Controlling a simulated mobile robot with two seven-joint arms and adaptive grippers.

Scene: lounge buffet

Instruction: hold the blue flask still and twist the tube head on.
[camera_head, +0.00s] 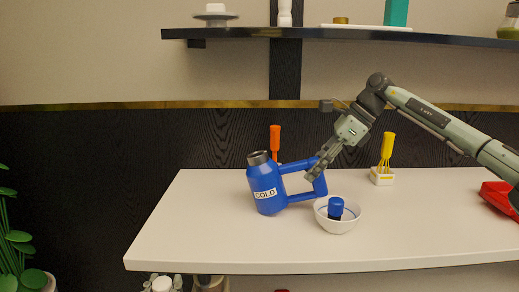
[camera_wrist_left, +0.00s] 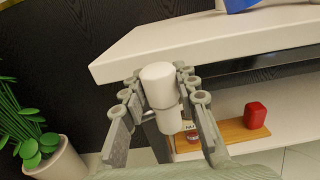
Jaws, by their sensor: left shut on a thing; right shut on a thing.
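The blue flask (camera_head: 266,182), labelled COLD, is on the white table with its steel mouth open at the top, leaning slightly left. My right gripper (camera_head: 314,174) is shut on its handle (camera_head: 319,187) at the upper right corner. My left gripper (camera_head: 161,284) shows at the bottom edge of the head view, below the table's front edge. It is shut on a white cylindrical piece (camera_wrist_left: 158,88), with fingers on both sides in the left wrist view. I cannot tell for sure that this is the tube head. Part of the flask (camera_wrist_left: 240,4) shows at the top there.
A white bowl (camera_head: 335,225) with a blue piece (camera_head: 336,207) in it stands right of the flask. An orange-handled tool (camera_head: 275,140) and a yellow whisk (camera_head: 386,150) stand behind. A red item (camera_head: 497,196) lies far right. The table's left part is clear.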

